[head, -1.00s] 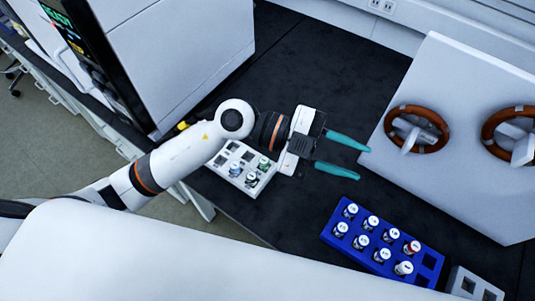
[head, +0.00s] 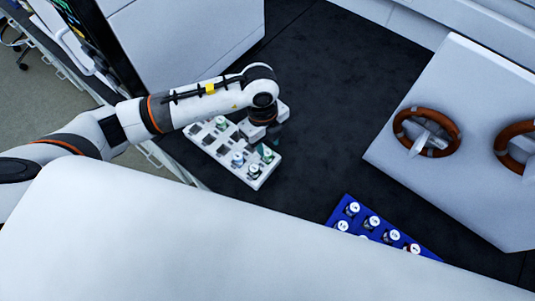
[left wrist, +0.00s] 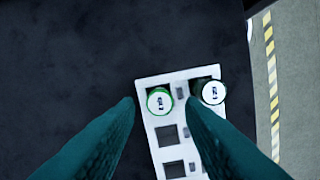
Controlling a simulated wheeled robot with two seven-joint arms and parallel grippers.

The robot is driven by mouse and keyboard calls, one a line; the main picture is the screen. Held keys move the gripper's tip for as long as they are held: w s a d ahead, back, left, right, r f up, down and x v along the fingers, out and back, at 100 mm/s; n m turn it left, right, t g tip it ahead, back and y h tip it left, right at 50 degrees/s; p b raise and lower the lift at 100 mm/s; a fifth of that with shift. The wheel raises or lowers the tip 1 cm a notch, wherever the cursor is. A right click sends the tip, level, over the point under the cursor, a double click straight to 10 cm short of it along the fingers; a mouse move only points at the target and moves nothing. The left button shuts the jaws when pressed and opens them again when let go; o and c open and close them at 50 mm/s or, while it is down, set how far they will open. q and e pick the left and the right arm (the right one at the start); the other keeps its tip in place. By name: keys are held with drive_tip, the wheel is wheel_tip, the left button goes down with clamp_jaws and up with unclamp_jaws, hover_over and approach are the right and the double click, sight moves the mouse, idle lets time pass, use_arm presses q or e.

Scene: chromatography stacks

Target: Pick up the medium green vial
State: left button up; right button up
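A green-rimmed vial (head: 266,155) stands in the right corner of a white rack (head: 262,183). It also shows in the left wrist view (left wrist: 160,101), with a white labelled top. Another green-capped vial (head: 221,123) stands at the rack's far end. I cannot tell from size which one is medium. My left gripper (head: 267,142) points down at the rack's right corner. In the left wrist view its teal fingers are open, one on each side of the green-rimmed vial, with nothing visibly gripped. My right gripper is out of view.
A vial (left wrist: 214,92) stands close beside the green-rimmed one, near the right finger. Another vial (head: 238,159) is in the same rack. A blue rack (head: 335,215) of vials is partly hidden. A white panel with brown wheels (head: 427,131) stands right. Dark bench between is clear.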

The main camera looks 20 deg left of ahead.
sight(267, 152)
use_arm(q)
drive_tip(key=shift+f+p, duration=0.65)
drive_tip(key=shift+f, duration=2.2)
drive_tip(key=shift+c, duration=0.3)
drive_tip(key=c, duration=0.7)
